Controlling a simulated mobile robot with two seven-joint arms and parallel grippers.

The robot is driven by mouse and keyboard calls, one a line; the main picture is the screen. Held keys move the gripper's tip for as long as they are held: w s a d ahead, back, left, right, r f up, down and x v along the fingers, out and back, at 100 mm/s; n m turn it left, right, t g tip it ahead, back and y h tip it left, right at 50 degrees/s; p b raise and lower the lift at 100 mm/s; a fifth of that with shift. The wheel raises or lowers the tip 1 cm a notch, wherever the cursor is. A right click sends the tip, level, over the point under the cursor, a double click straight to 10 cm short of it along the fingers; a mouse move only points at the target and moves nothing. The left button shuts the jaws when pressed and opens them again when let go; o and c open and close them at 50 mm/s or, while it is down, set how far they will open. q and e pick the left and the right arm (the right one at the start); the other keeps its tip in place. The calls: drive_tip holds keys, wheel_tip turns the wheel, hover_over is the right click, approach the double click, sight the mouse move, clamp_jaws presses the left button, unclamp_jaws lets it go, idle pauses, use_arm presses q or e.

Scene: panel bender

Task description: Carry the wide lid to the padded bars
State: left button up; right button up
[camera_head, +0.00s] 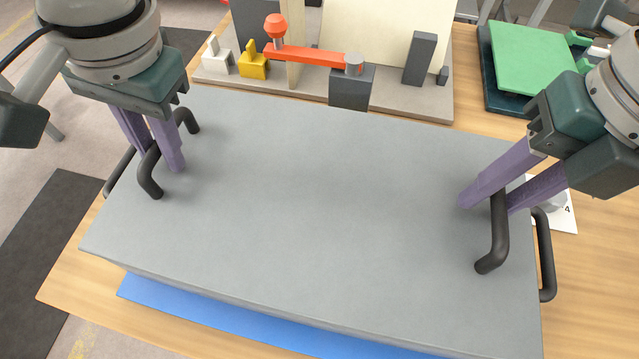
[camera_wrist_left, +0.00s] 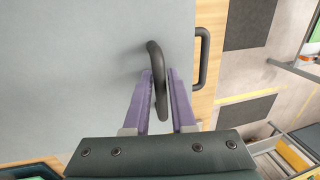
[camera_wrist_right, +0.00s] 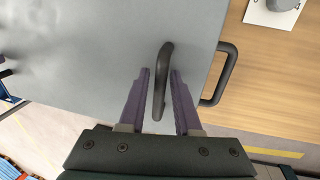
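The wide lid (camera_head: 310,200) is a large flat grey panel with black bar handles near both ends. It lies level across the table, over a blue sheet. My left gripper (camera_head: 155,165) has its purple fingers on both sides of the left inner handle (camera_wrist_left: 157,95); I cannot tell whether they press on it. My right gripper (camera_head: 487,205) has its fingers apart on both sides of the right inner handle (camera_wrist_right: 161,85), with a visible gap. An outer handle (camera_wrist_right: 227,75) shows beyond the lid's edge in the right wrist view. I cannot make out the padded bars.
Behind the lid stands a grey fixture base (camera_head: 400,105) with an orange lever (camera_head: 310,55), a yellow block (camera_head: 253,65) and dark posts. A green panel (camera_head: 530,60) lies on a dark tray at the back right.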

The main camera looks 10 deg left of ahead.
use_arm(q)
drive_tip(key=shift+f, duration=0.1)
use_arm(e)
drive_tip(key=shift+f, duration=0.1)
use_arm(q)
drive_tip(key=shift+c, duration=0.3)
use_arm(e)
drive_tip(key=shift+c, duration=0.3)
use_arm(q)
drive_tip(key=c, duration=0.3)
use_arm(e)
drive_tip(key=c, duration=0.3)
use_arm(q)
clamp_jaws()
use_arm(e)
clamp_jaws()
